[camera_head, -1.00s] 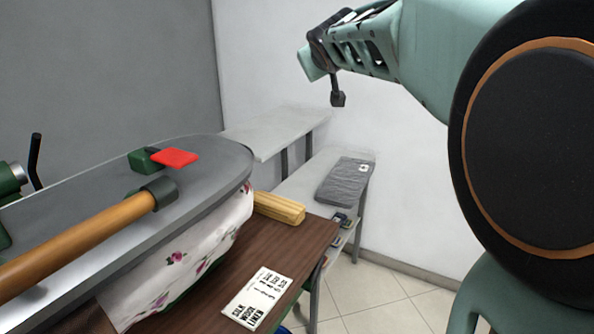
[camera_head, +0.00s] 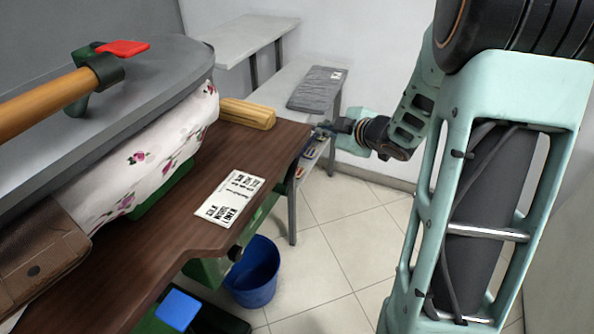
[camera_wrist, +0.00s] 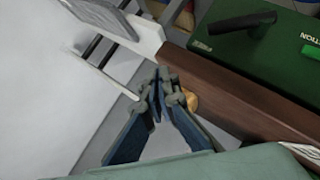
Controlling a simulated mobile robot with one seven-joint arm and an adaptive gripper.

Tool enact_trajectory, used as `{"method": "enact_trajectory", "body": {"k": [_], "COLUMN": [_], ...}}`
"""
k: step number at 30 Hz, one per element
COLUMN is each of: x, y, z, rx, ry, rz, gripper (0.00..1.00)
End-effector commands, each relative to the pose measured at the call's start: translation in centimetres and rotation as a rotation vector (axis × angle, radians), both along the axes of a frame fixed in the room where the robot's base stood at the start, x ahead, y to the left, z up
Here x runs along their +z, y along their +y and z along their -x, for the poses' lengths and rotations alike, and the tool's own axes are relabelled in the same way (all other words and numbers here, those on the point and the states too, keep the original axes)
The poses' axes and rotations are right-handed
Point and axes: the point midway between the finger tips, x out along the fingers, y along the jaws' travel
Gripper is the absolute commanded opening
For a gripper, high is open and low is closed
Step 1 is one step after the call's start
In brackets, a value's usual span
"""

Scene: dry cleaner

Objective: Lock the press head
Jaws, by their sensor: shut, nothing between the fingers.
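The press head (camera_head: 165,82) is a long grey plate at the left of the head view, lowered over a white flowered cloth (camera_head: 155,160). A wooden handle bar (camera_head: 40,102) runs along it. A red lever (camera_head: 123,47) on a green bracket (camera_head: 88,52) sits on its top. My gripper (camera_head: 324,127) is shut and empty beyond the right end of the brown table, well away from the press head and lever. In the wrist view my gripper (camera_wrist: 162,78) has its blue-grey fingers together. The press head cannot be made out there.
A brown worktable (camera_head: 180,222) carries a lettered card (camera_head: 230,195) and a yellow wooden block (camera_head: 247,113). A grey folded cloth (camera_head: 318,88) lies on a low table behind. A blue bucket (camera_head: 252,270) stands below. The wrist view shows a green panel with a black handle (camera_wrist: 242,23).

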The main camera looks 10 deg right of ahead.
Motion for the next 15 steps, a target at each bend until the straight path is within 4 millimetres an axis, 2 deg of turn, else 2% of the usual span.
{"method": "enact_trajectory", "body": {"k": [1, 6, 10, 15], "x": [-1.9, -5.0, -6.0, -6.3], "y": [0.0, 1.6, 2.7, 3.4], "z": [1.4, 5.4, 7.4, 8.6], "rx": [0.022, 0.110, 0.154, 0.181], "ry": [0.012, 0.015, 0.008, -0.001], "rz": [-0.017, -0.075, -0.114, -0.138], "gripper": [0.00, 0.00, 0.00, 0.00]}}
